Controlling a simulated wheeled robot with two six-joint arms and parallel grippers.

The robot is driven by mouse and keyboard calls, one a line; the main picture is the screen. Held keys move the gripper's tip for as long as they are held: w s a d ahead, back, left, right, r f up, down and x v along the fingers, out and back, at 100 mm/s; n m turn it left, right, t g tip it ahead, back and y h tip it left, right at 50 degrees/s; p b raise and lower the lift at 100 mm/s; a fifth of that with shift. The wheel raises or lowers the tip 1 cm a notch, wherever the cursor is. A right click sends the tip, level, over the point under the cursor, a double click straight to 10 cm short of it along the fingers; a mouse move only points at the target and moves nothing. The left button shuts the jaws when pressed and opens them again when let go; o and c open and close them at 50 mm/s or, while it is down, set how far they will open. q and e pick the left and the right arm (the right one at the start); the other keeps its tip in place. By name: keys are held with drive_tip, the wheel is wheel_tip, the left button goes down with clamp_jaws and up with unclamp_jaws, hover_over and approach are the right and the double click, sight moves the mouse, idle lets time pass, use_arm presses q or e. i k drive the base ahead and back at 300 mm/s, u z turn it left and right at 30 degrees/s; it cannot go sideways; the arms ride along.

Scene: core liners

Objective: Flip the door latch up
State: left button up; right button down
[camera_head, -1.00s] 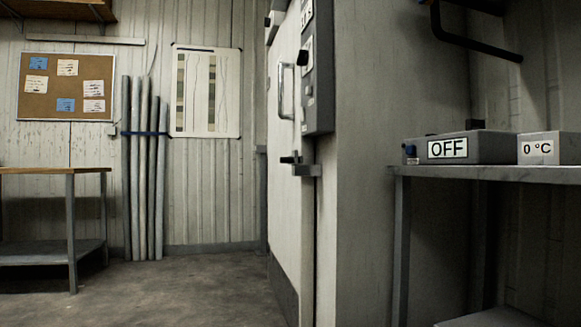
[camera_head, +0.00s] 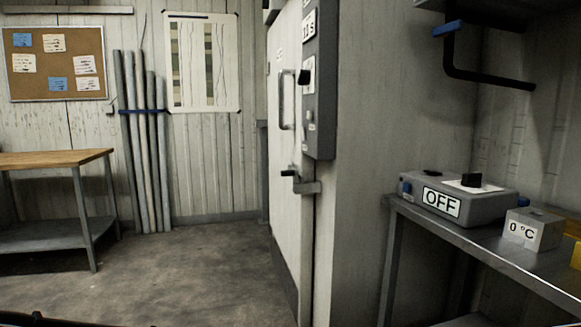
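The white door (camera_head: 283,155) stands near the middle of the view, seen at a steep angle, and looks shut. It has a metal pull handle (camera_head: 288,100). Below the handle is the door latch (camera_head: 302,182), a grey bracket on the frame with a small dark lever (camera_head: 289,173) that lies roughly level. Neither of my grippers can be made out. Only dark slivers show at the bottom edge, and I cannot tell what part of me they are.
A grey control panel (camera_head: 319,80) is mounted right of the door. A metal table (camera_head: 480,255) at the right holds a box marked OFF (camera_head: 470,205) and a 0 °C block (camera_head: 533,230). A wooden-topped bench (camera_head: 55,160) and upright tubes (camera_head: 140,150) stand left. The floor (camera_head: 190,265) between is clear.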

sight(289, 172)
drive_tip(key=u, duration=0.25)
drive_tip(key=i, duration=0.35)
drive_tip(key=u, duration=0.7)
drive_tip(key=i, duration=1.8)
drive_tip(key=z, duration=0.6)
